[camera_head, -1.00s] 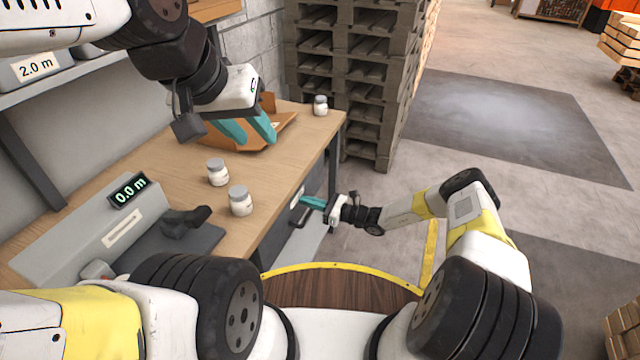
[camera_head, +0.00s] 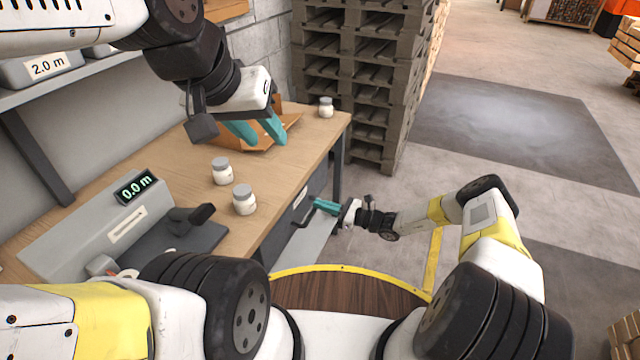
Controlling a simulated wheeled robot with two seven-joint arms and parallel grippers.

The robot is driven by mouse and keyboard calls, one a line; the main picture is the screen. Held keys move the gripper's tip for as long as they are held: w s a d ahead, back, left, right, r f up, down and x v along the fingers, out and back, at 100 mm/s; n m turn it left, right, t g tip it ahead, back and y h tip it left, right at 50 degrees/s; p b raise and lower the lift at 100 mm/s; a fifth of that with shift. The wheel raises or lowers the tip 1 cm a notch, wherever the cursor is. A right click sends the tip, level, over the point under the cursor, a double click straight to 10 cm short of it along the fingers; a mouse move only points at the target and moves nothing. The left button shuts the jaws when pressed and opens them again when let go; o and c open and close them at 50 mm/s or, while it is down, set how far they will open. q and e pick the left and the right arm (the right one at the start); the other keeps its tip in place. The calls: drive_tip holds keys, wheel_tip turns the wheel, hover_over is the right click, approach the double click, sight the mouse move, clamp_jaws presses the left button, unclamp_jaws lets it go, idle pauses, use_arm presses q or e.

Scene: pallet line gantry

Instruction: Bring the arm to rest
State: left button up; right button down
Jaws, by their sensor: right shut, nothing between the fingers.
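My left gripper (camera_head: 268,139) hangs over the far part of the wooden workbench (camera_head: 180,168), in front of the orange-brown tray (camera_head: 290,121). Its two teal fingers are apart with nothing seen between them. I cannot tell whether the fingers touch the tray. My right gripper (camera_head: 317,204) is low beside the bench's front, next to the drawer handle (camera_head: 303,215). Its teal fingers are shut and hold nothing. The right arm is bent, with its forearm reaching left toward the bench.
Two white jars (camera_head: 222,171) (camera_head: 244,200) stand mid-bench and another jar (camera_head: 326,107) at the far corner. A grey measuring device (camera_head: 108,235) reading 0.0 m is at the near left. A pallet stack (camera_head: 372,75) stands behind the bench. Floor (camera_head: 520,120) to the right is clear.

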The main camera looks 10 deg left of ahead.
drive_tip(key=v, duration=1)
drive_tip(key=s+d+r+n+g+h, duration=0.25)
drive_tip(key=r+n, duration=0.25)
drive_tip(key=r, duration=0.6)
drive_tip(key=s+d+r+n+g+h, duration=0.15)
drive_tip(key=s+r+n+h, duration=0.35)
drive_tip(key=r, duration=0.5)
drive_tip(key=s+d+r+n+g+h, duration=0.1)
drive_tip(key=s+r+n+g+h, duration=0.15)
drive_tip(key=r+n, duration=0.6)
drive_tip(key=s+d+r+n+t+h, duration=0.2)
drive_tip(key=s+d+r+t, duration=0.1)
drive_tip(key=s+r, duration=0.6)
drive_tip(key=s+d+r+n+t+h, duration=0.1)
drive_tip(key=s+d+r+t+h, duration=0.2)
drive_tip(key=s+r, duration=0.5)
drive_tip(key=shift+s+d+r+n+t, duration=0.4)
drive_tip(key=shift+s+d+t, duration=0.15)
drive_tip(key=shift+s+d, duration=0.45)
drive_tip(key=shift+s+a, duration=0.15)
